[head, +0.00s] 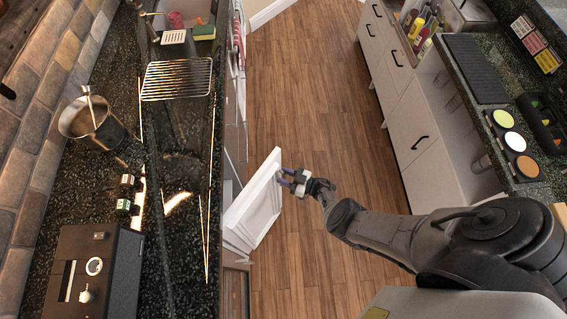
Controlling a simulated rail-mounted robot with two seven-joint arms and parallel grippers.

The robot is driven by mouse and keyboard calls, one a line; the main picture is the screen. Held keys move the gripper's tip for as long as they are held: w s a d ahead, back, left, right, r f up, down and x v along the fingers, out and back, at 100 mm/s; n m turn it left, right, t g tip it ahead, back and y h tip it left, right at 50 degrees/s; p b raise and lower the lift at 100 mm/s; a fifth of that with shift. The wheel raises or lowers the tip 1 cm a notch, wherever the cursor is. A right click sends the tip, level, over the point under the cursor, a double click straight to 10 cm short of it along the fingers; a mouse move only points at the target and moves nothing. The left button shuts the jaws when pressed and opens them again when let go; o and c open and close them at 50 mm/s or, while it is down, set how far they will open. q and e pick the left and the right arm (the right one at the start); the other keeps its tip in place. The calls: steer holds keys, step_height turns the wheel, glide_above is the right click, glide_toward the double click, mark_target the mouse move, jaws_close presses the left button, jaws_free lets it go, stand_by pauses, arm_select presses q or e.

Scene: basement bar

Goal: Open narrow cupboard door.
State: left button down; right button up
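The narrow white cupboard door (254,208) with a raised panel stands partly open, swung out from under the left counter over the floor. My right gripper (285,178) is at the door's free edge, coming from the right. Its two bluish fingers are apart and point left toward the door panel. Any handle is not clearly visible, and I cannot tell whether the fingers touch the door. The cupboard's inside is mostly hidden by the door and the counter. My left gripper is not in view.
The dark left counter (180,235) carries a metal pot (92,122), a wire rack (177,79) and a black appliance (90,275). White drawers (412,125) line the right side under another counter. The wooden floor (310,90) between them is clear.

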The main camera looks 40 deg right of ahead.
steer(key=shift+w+a, duration=0.15)
steer(key=shift+w, duration=0.05)
jaws_close()
stand_by(0.3)
